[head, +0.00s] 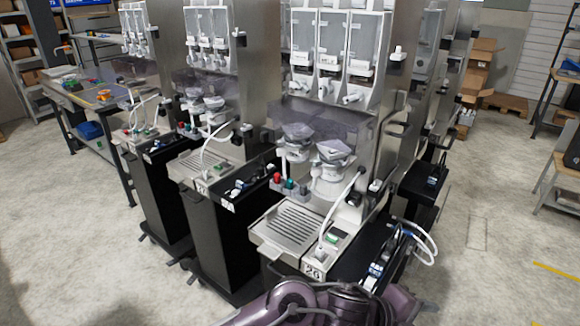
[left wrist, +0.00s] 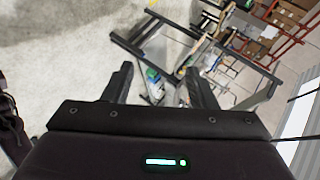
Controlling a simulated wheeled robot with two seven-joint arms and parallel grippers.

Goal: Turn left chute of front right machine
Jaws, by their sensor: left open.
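The front right machine (head: 335,130) stands right of centre in the head view, with three clear hoppers at its top. Its left chute (head: 300,79) is a small white spout under the left hopper. The middle chute (head: 325,86) and right chute (head: 352,94) sit beside it in the same row. My left gripper (left wrist: 160,85) shows in the left wrist view, with its two dark fingers apart and nothing between them. It points at floor and shelving, and no chute shows in that view. My right gripper is not in view.
A drip tray (head: 292,226) projects from the front right machine's base. Two similar machines stand to its left. A workbench (head: 88,97) is at the far left, and boxes (head: 480,75) are at the back right. The floor (head: 495,215) at right is largely clear.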

